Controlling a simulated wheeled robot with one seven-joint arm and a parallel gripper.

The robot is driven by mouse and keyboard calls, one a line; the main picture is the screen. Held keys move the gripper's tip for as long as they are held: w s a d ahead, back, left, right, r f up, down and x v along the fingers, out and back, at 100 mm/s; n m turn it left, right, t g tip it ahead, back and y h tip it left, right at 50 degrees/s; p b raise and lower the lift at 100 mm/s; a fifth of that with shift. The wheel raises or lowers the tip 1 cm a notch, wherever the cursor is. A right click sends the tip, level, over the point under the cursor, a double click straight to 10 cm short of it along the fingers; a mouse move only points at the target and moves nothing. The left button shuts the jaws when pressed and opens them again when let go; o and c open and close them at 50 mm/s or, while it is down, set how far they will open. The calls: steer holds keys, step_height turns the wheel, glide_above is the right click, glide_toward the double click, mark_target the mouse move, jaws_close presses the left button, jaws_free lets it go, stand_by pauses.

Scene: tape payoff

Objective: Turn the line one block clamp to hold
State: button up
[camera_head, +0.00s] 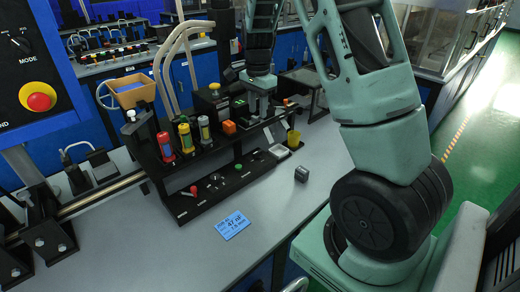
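My gripper (262,112) points down over the right part of a black two-level rack (215,150). It is small and dark in the head view, so I cannot tell whether its fingers are open or shut, or whether they touch anything. I cannot tell for certain which part is the line one block clamp, and no label for it is readable. Black brackets on a rail (118,186) stand at the left of the bench. A small black fixture with a bent metal tube (78,148) is near them.
The rack holds a red bottle (166,147), a yellow-banded bottle (186,135) and an orange block (229,127). A blue card (233,225) and a small grey block (301,173) lie on the bench. A red button (39,101) is upper left. The bench front is mostly clear.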

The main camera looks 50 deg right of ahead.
mark_target(258, 152)
step_height(258, 152, down, 16)
steer(key=shift+a+r+p, duration=0.1)
steer(key=shift+p, duration=1)
jaws_close()
